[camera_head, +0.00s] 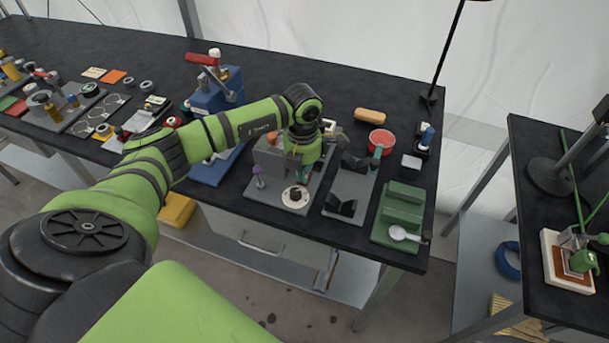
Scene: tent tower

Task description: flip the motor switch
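My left arm reaches in from the left over the black table, and its wrist is bent down above a grey device (268,158) on a flat grey base (264,192). My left gripper (306,172) is at the end of this wrist, low over the base. It is mostly hidden behind the wrist, so its fingers cannot be made out. My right gripper is not in view.
A blue press (213,95) with a red handle stands left of the device. To the right are a grey plate with black blocks (343,207), a green stepped block (400,212) with a spoon, and a red tin (381,139). A second black table stands at far right.

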